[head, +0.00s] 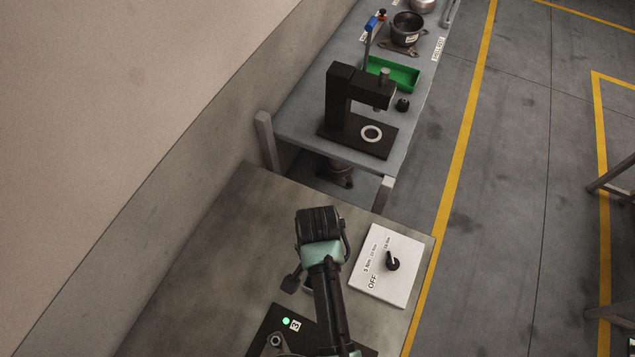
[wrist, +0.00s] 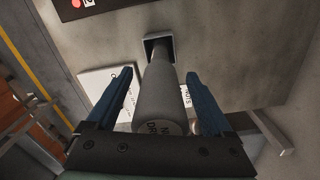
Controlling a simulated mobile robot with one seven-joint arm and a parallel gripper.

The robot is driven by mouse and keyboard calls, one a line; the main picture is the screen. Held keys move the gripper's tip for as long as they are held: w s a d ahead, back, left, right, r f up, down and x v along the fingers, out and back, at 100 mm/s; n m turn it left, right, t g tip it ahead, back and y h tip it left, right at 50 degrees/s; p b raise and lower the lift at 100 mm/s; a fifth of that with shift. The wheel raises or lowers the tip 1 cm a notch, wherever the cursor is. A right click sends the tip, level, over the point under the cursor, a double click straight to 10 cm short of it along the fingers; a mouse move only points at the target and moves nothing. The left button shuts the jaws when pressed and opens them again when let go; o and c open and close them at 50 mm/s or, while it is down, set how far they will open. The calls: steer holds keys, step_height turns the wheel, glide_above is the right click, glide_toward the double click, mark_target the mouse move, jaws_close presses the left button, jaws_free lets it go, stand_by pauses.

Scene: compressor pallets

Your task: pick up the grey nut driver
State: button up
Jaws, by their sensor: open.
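The grey nut driver (wrist: 163,98) is a grey cylinder in the wrist view, its labelled end towards the camera and partly cut off by my gripper's body. Its far end sits in a dark square holder (wrist: 158,42) on the worktop. My gripper (wrist: 158,73) is open, with one blue finger on each side of the nut driver. A gap shows beside the fingers; I cannot tell whether either touches it. In the head view my arm hides the nut driver and most of the gripper.
A white box with a black dial (head: 408,275) stands to the right of my arm on the grey worktop (head: 215,265). A black panel with a green light (head: 286,321) is in front. Behind are a black press (head: 340,95) and a green tray (head: 400,75) on another bench.

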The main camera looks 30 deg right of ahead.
steer(key=shift+f, duration=0.1)
steer(key=shift+c, duration=0.3)
jaws_close()
